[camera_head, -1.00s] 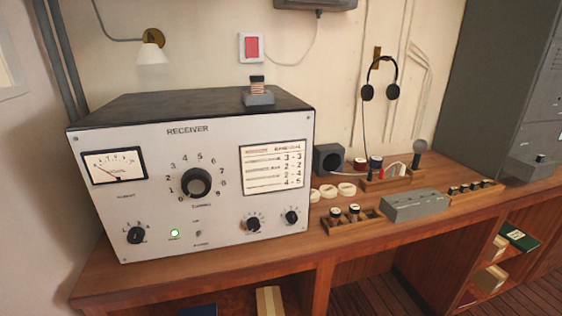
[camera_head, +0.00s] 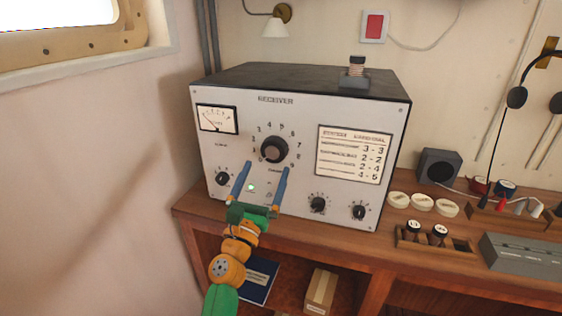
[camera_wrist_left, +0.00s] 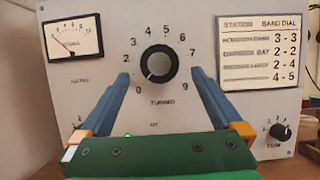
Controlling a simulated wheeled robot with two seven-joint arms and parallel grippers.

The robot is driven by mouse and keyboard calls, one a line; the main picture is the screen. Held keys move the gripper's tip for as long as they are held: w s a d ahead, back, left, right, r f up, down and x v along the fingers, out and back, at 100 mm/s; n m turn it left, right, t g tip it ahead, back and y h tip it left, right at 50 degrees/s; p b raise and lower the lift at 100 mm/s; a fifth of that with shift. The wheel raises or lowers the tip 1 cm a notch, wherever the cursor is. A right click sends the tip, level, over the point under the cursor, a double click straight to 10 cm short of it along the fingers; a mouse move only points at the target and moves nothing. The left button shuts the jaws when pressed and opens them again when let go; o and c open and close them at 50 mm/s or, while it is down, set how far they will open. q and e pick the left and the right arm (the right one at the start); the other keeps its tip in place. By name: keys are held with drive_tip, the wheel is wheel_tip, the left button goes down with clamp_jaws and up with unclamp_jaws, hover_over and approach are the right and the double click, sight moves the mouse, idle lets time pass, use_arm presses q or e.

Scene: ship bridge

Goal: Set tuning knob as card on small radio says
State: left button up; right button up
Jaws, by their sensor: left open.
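The white-faced receiver (camera_head: 300,112) stands on the wooden desk. Its black tuning knob (camera_head: 274,149) sits mid-panel inside a dial numbered 0 to 9; in the left wrist view the knob (camera_wrist_left: 159,63) has a pale mark at its lower left, towards 0. A printed card (camera_head: 354,153) on the panel's right lists stations with number pairs; the card (camera_wrist_left: 258,48) also shows 3-3, 2-2, 2-4 and 4-5 in the left wrist view. My left gripper (camera_head: 267,167) is open, its blue fingers below and either side of the knob, with no visible contact. I cannot identify a separate small radio.
Smaller knobs (camera_head: 317,204) and a lit green lamp (camera_head: 251,187) sit low on the panel. A meter (camera_head: 217,118) is at upper left. A black speaker box (camera_head: 440,167), white rings (camera_head: 422,202) and a grey box (camera_head: 525,258) stand to the right.

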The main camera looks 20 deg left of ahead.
sight(272, 155)
use_arm(q)
drive_tip(key=x, duration=0.4)
drive_tip(key=shift+w+a+f+b, duration=0.25)
drive_tip(key=shift+w+b, duration=0.1)
drive_tip(key=shift+w, duration=0.1)
drive_tip(key=shift+w+d+r, duration=0.2)
drive_tip(key=shift+w+r, duration=0.05)
use_arm(e)
drive_tip(key=shift+w+a+f, duration=0.1)
drive_tip(key=shift+a+f, duration=0.25)
drive_tip(key=shift+a, duration=0.05)
use_arm(q)
drive_tip(key=shift+s, duration=0.1)
drive_tip(key=c, duration=1.2)
use_arm(e)
drive_tip(key=shift+d, duration=0.15)
use_arm(q)
drive_tip(key=shift+m, duration=0.4)
